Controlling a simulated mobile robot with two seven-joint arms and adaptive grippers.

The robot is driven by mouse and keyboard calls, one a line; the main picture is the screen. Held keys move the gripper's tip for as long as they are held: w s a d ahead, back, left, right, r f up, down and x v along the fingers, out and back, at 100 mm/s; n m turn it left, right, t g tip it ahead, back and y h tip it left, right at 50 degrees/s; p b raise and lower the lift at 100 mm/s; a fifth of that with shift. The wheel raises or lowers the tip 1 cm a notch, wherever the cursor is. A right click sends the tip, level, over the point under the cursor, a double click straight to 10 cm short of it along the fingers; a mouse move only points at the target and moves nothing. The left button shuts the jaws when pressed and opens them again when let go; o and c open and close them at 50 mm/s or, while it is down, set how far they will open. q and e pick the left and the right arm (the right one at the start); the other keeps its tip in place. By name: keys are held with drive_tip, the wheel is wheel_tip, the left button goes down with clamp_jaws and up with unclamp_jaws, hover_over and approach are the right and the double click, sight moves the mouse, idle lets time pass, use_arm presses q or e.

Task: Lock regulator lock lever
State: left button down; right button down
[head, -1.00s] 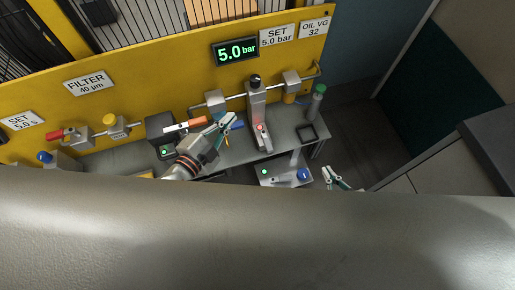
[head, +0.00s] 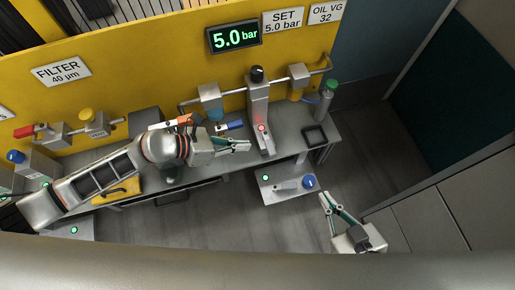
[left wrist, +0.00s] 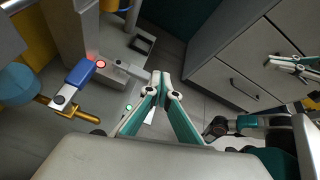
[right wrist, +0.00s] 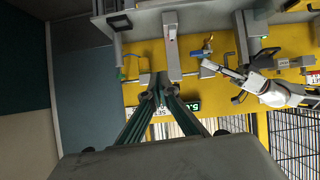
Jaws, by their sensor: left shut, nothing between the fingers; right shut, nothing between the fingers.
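The regulator (head: 257,95) is a tall grey column with a black top knob on the bench, below the green 5.0 bar display (head: 234,37). A red lamp (head: 262,128) glows at its foot, and it also shows in the left wrist view (left wrist: 101,63). A short grey lever (left wrist: 127,70) lies beside the lamp; I take it for the lock lever, but cannot be sure. My left gripper (head: 248,146) is shut and empty, its tips close to the regulator's foot; contact cannot be told. My right gripper (head: 325,197) is shut and empty, low at the right, apart from the bench.
A blue handle (head: 229,126) sits just left of the regulator. A square black-rimmed tray (head: 314,136) and a green-topped bottle (head: 327,98) stand to its right. A lower unit (head: 280,186) bears a blue knob (head: 309,181) and green lamp. Grey cabinets (head: 440,205) stand at right.

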sight(269, 145)
use_arm(q)
drive_tip(key=w+a+f+m+y+b, duration=0.1)
drive_tip(key=a+f+m+y, duration=0.1)
drive_tip(key=a+f, duration=0.3)
drive_tip(key=shift+a+f+m+g, duration=0.35)
drive_tip(key=shift+f+m+g, duration=0.1)
drive_tip(key=shift+m, duration=0.25)
use_arm(e)
drive_tip(key=shift+s+a, duration=0.15)
drive_tip(key=shift+a, duration=0.1)
